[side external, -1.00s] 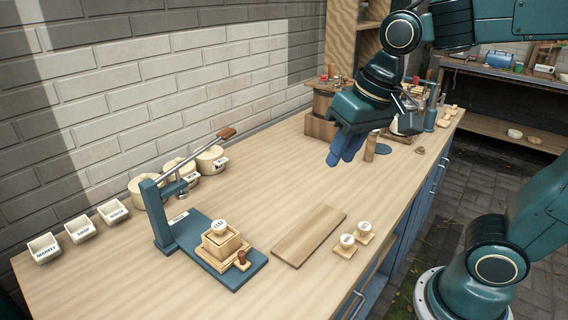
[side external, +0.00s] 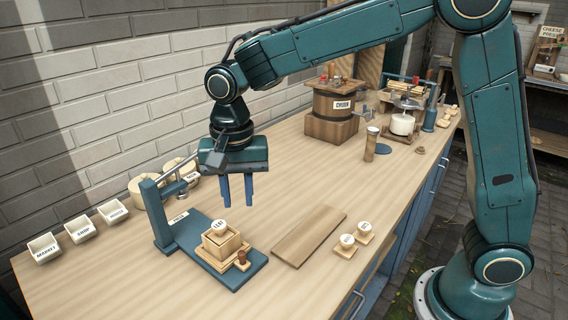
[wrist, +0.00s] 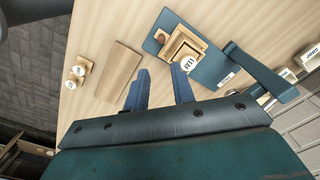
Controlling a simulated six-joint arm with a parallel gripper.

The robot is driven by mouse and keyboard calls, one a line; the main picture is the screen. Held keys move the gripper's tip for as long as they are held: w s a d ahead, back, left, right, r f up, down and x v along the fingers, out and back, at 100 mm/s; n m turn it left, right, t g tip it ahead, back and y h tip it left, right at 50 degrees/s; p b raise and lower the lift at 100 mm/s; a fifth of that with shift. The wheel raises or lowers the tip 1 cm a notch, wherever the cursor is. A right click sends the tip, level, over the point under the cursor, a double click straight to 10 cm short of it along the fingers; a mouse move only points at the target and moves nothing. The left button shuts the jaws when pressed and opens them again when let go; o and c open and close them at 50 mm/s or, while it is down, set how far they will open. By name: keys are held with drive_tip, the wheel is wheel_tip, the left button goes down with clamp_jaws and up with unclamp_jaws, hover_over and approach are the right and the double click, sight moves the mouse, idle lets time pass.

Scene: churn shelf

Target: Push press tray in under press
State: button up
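The press (side external: 165,225) is a blue-green frame with a long base plate and a lever arm, at the left of the bench. The press tray (side external: 217,263) is a wooden tray on the front end of the base, out from under the press head. It carries a square wooden mould with a round labelled lid (side external: 220,228), and a small brown knob (side external: 242,258) stands at its front corner. My gripper (side external: 238,204) hangs pointing down above the bench, behind and right of the tray, empty, its blue fingers apart. In the wrist view the tray (wrist: 170,54) lies beyond the fingers (wrist: 160,80).
A wooden board (side external: 308,236) lies right of the press, with two small labelled pieces (side external: 345,243) beside it. Labelled white boxes (side external: 80,230) stand at the far left. Round wooden containers (side external: 140,190) stand behind the press. The churn (side external: 335,105) is at the back.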

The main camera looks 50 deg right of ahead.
sight(242, 252)
drive_tip(key=shift+w+a+f, duration=0.15)
drive_tip(key=shift+a+f, duration=0.1)
drive_tip(key=shift+f, duration=0.15)
wheel_tip(242, 252, down, 14)
drive_tip(key=shift+r, duration=0.25)
idle(0.5)
clamp_jaws()
